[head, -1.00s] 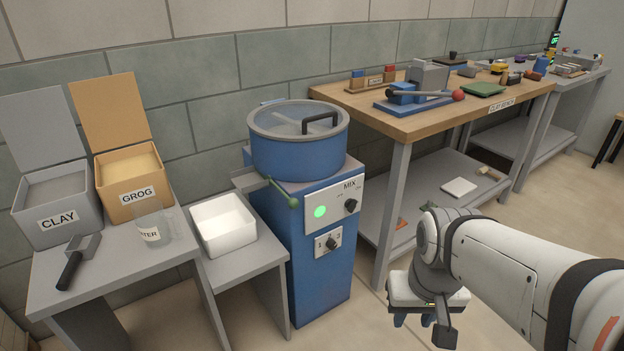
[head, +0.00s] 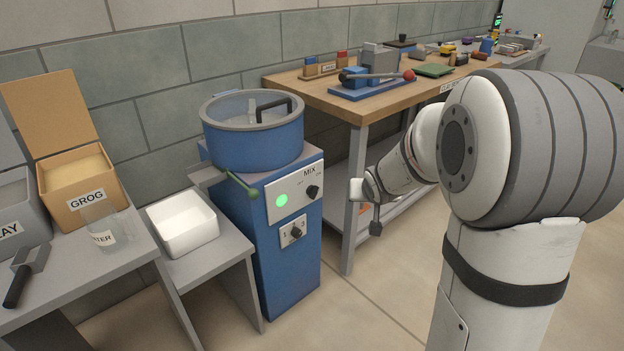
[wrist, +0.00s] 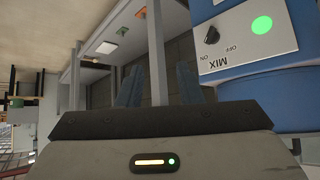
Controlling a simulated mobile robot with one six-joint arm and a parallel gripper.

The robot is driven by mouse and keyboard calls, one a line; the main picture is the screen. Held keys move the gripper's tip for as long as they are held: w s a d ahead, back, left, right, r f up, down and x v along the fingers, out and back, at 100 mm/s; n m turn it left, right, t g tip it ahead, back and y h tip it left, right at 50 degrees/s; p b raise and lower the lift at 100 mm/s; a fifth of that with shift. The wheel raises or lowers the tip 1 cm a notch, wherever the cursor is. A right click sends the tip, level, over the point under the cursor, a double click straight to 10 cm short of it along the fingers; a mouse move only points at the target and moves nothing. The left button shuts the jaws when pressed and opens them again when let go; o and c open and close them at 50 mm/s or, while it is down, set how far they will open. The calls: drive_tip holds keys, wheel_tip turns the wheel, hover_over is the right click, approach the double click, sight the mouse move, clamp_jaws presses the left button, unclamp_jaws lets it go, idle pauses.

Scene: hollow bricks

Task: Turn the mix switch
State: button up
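The mix switch (head: 313,192) is a black knob under the MIX label on the light panel of the blue mixer (head: 285,255). It also shows in the wrist view (wrist: 211,35), where the panel appears upside down with OFF and ON marks. I cannot clearly tell which mark the knob points to. A round green light (head: 281,200) glows beside it. My gripper shows two blue-grey fingers (wrist: 158,84) in the wrist view, spread apart with nothing between them.
A lidded blue pot (head: 252,140) tops the mixer, with a green-tipped lever (head: 252,193) at its front. A lower knob (head: 296,232) sits below the switch. A white bin (head: 182,224) is to the left. The wooden bench (head: 385,105) stands behind my arm.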

drive_tip(key=w+f+t+y, duration=0.2)
drive_tip(key=w+f, duration=0.2)
drive_tip(key=w, duration=0.4)
drive_tip(key=n+t+y+b, duration=0.1)
drive_tip(key=t+y+b, duration=0.15)
drive_tip(key=y, duration=0.25)
approach(317, 192)
drive_tip(key=w+d+r, duration=0.2)
drive_tip(key=d, duration=0.2)
drive_tip(key=w+a+f+y, duration=0.1)
drive_tip(key=a, duration=0.1)
drive_tip(key=w+a+f+y, duration=0.2)
drive_tip(key=w+a+f+t+y+b, duration=0.1)
drive_tip(key=a+f, duration=0.1)
drive_tip(key=shift+w+f+n+y, duration=0.1)
drive_tip(key=shift+w+n+y, duration=0.2)
drive_tip(key=shift+y, duration=0.1)
drive_tip(key=shift+x, duration=0.8)
drive_tip(key=shift+c, duration=0.4)
clamp_jaws()
